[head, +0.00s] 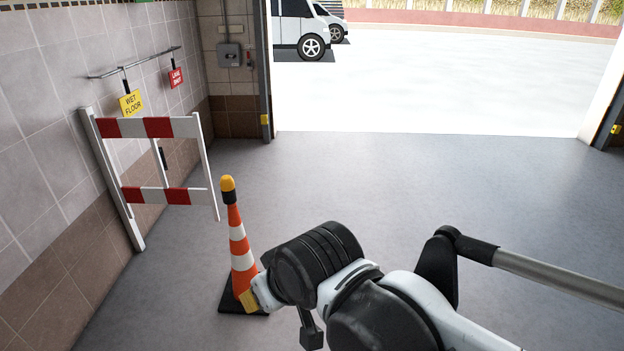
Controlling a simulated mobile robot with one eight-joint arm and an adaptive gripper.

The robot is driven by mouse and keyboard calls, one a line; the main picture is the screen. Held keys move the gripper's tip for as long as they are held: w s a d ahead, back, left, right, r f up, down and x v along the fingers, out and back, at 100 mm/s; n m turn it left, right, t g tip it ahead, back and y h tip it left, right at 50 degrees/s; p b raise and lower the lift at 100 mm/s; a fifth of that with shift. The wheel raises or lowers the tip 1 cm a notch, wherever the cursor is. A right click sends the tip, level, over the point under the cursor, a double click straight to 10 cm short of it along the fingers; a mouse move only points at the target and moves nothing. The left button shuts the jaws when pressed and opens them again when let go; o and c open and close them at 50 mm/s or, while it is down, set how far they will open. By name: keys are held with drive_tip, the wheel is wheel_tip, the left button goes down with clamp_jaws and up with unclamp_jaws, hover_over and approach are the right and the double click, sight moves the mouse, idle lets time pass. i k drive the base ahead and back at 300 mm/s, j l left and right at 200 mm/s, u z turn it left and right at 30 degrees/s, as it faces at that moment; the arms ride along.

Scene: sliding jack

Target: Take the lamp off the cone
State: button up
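The lamp (228,189), with a rounded yellow top and a black lower part, sits upright on the tip of the orange and white striped cone (238,246). The cone stands on a black square base (229,302) on the floor. My gripper (252,300) is at the end of my arm, low in the picture. Its white and yellowish end overlaps the cone's lower right side, well below the lamp. I cannot tell whether it touches the cone. The fingers are mostly hidden by my wrist, so their opening does not show.
A red and white barrier (148,127) stands left of the cone by the tiled wall. A wall rail (135,63) carries a yellow sign (131,103) and a red sign (176,78). The grey floor (420,190) behind and right of the cone is clear up to the open doorway.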

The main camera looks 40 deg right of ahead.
sight(228, 185)
drive_tip(key=z, duration=0.35)
drive_tip(key=i+j+z, duration=0.2)
drive_tip(key=i+j, duration=0.2)
drive_tip(key=i+j+z, duration=0.15)
drive_tip(key=i+j, duration=0.2)
drive_tip(key=j, duration=0.15)
